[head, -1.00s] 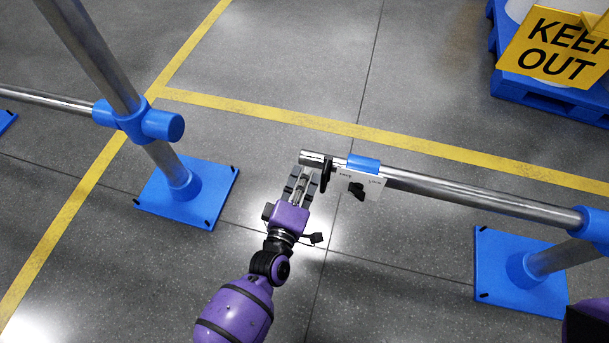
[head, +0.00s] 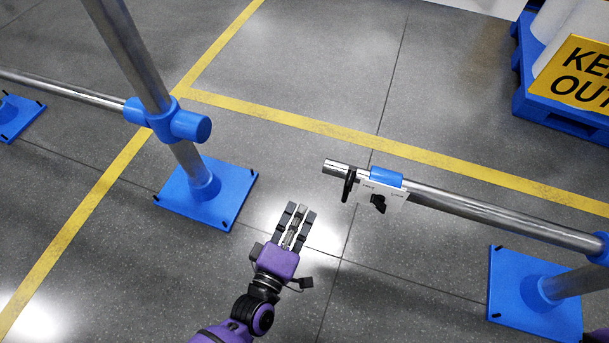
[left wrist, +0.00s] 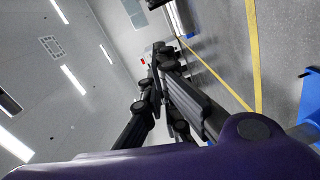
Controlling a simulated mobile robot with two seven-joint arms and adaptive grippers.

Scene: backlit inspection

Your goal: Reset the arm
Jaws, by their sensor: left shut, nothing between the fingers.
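My left arm comes in from the bottom of the head view, purple with black joints. Its left gripper (head: 298,212) is shut and empty, over bare grey floor. It is apart from the steel rail (head: 470,208), below and left of the rail's free end. The same gripper fills the middle of the left wrist view (left wrist: 160,65), its dark fingers close together. A white plate with a black knob (head: 380,199) hangs at a blue sleeve (head: 372,173) on the rail, with a black handle (head: 349,184) beside it. My right gripper is not in view.
A steel post with a blue base (head: 225,185) stands at the left. Another blue base (head: 520,295) supports the rail at the right. A yellow KEEP OUT sign (head: 578,75) and a blue pallet (head: 555,112) are at the top right. Yellow lines (head: 300,120) cross the floor.

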